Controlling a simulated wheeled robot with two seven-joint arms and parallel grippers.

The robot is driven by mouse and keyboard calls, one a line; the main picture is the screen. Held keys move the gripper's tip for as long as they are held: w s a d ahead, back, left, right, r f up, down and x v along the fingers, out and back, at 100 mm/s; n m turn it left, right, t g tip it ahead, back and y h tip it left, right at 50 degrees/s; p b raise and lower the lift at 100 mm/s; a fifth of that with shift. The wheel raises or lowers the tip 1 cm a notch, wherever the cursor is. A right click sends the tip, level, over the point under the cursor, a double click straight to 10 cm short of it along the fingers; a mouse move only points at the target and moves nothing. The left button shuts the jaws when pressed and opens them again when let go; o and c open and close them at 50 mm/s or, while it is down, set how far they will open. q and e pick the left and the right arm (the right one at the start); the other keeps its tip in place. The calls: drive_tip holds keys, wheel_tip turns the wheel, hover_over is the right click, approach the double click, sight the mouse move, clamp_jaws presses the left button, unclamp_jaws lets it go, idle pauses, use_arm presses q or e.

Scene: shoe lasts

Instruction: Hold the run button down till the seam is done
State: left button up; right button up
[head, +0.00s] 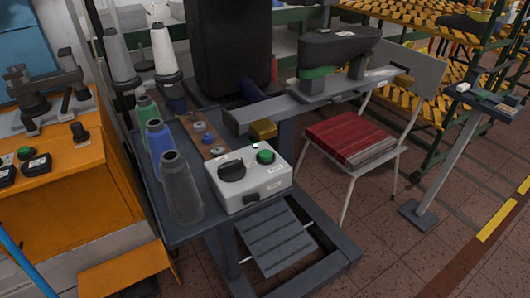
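A white control box (255,192) sits on the front corner of a dark grey table. A round green button (265,156) stands on its top at the right, with a small label by it; I take it for the run button. A larger black rotary knob (232,172) is to its left. A tiny pale lamp (254,147) shows behind them. A dark machine (335,52) with a long grey arm is behind the box. Any seam is too small to tell. Neither of my grippers is in view, and nothing touches the button.
Blue (158,140), green (147,111) and grey (180,187) thread cones stand left of the box. A chair with a red book (350,138) is at right. A grey treadle (275,240) is below. An orange cabinet (45,175) is at left. Space above the button looks clear.

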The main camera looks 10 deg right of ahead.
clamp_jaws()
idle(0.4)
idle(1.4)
